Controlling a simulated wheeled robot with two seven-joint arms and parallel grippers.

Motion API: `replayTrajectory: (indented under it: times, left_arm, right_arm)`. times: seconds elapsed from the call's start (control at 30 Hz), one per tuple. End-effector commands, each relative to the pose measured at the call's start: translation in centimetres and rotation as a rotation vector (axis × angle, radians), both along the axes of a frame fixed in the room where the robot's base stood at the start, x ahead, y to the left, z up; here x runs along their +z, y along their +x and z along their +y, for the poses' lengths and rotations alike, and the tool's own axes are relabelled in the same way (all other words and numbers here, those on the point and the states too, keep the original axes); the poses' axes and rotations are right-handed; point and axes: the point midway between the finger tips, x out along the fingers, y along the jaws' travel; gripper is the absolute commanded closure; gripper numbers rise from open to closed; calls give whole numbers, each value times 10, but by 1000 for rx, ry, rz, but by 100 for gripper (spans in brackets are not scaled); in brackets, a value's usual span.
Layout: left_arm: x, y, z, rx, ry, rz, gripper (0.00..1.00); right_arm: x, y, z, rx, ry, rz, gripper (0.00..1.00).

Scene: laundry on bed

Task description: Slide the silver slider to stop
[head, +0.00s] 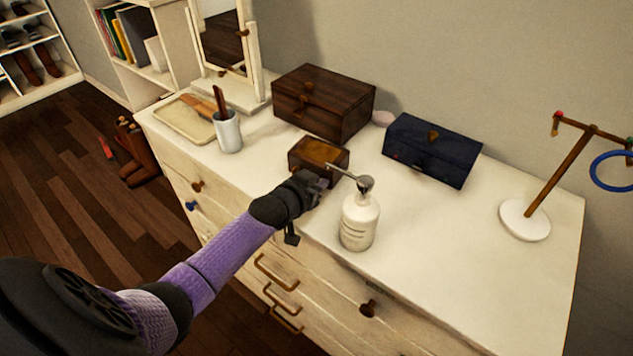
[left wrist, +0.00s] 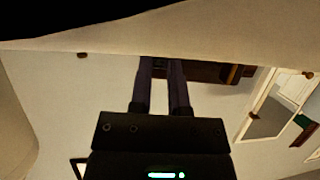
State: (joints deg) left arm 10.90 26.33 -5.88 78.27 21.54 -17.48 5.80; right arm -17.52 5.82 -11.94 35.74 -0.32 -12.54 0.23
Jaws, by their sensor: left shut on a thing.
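A small brown wooden box (head: 319,157) sits on the white dresser top, in front of a larger dark wooden box. My left gripper (head: 325,184) is at the front of the small box, close to its lower right side. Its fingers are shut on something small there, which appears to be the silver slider. The slider itself is hidden by the fingers. In the left wrist view the two dark fingers (left wrist: 160,62) point up, with brown wood behind their tips. My right gripper is not in view.
A white pump bottle (head: 360,222) stands just right of my left gripper, its nozzle almost over the fingers. A larger wooden box (head: 345,100), a navy box (head: 432,150) and a cup (head: 228,132) stand around. The dresser's right front (head: 460,265) is clear.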

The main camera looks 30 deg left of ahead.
Motion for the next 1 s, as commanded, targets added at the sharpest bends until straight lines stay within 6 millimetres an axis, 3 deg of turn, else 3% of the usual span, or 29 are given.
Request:
replayTrajectory:
  times: [0.73,0.77,0.8,0.9,1.0]
  left_arm:
    - [-1,-1,9,1,0,2,100]
    - [-1,-1,9,0,0,2,75]
    - [-1,-1,9,0,0,2,66]
    - [-1,-1,9,0,0,2,45]
    - [0,0,9,0,0,1,41]
  right_arm:
    - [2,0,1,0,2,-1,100]
    - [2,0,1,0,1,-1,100]
    - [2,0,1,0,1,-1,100]
    - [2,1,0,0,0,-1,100]
    - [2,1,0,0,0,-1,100]
